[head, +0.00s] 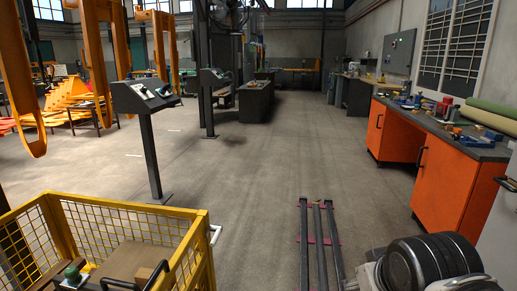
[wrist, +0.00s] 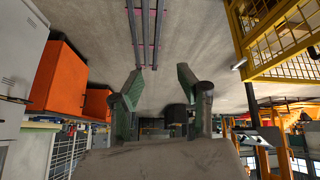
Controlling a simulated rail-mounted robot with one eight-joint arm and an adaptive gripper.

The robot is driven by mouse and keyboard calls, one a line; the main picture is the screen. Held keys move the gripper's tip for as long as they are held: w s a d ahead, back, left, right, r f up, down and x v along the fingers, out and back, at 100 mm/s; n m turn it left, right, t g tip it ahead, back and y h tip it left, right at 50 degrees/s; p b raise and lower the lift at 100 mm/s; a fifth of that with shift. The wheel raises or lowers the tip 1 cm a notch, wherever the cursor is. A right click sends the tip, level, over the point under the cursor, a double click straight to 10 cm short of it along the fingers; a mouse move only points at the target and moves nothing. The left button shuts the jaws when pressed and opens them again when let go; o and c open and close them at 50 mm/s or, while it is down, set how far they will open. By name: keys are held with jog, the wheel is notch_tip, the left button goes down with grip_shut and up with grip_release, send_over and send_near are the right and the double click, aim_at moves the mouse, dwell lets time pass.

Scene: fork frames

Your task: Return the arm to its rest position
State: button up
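My gripper (wrist: 159,72) shows in the wrist view, with its two green and dark fingers spread apart. Nothing is between the fingertips, and the bare floor shows beyond them. The wrist view is upside down, with the floor at the top and the room below. In the head view, a dark, ribbed, rounded part of my arm shows at the bottom right corner. The gripper itself cannot be made out there.
A yellow mesh crate (head: 145,205) stands at the lower left. Dark parallel rails (head: 318,245) lie on the floor at the bottom centre. An orange workbench (head: 442,180) with small items on top stands at the right. A console post (head: 150,150) stands left. The middle floor is clear.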

jog(key=s+r+m+p, duration=0.1)
jog(key=s+r+p, duration=0.2)
jog(key=r+p, duration=1.4)
jog(key=shift+r+y+p, duration=0.15)
jog(key=shift+y+p, duration=0.15)
jog(key=shift+p, duration=0.3)
jog(key=shift+a, duration=0.1)
